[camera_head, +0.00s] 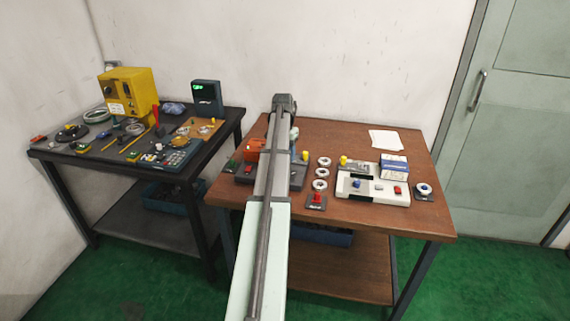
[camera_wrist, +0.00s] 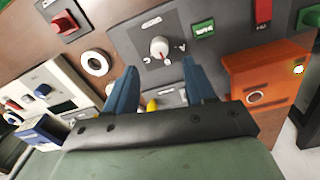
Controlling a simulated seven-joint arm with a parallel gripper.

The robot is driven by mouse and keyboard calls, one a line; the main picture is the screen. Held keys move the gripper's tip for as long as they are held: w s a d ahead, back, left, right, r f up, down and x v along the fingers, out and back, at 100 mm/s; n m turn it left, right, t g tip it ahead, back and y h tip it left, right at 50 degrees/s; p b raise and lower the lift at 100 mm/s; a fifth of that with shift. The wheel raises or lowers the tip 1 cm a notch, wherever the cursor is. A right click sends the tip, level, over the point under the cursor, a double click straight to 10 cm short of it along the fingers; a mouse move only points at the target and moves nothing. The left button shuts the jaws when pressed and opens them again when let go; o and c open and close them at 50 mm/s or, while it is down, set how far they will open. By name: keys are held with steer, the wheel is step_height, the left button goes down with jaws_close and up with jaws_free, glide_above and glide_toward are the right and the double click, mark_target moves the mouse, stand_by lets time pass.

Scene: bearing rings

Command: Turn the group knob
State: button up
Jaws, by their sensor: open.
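In the head view my arm covers the knob and most of the panel, and my gripper cannot be made out clearly.
An orange box (camera_wrist: 262,90) stands close right of the fingers in the wrist view. A green button (camera_wrist: 203,29) and a yellow knob (camera_wrist: 152,105) are nearby. White rings (camera_head: 323,161), a red switch (camera_head: 316,201) and a white control box (camera_head: 372,190) lie on the brown table (camera_head: 400,222).

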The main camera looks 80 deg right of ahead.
step_height(320, 180, up, 7)
steer(key=shift+w, duration=0.15)
stand_by(0.7)
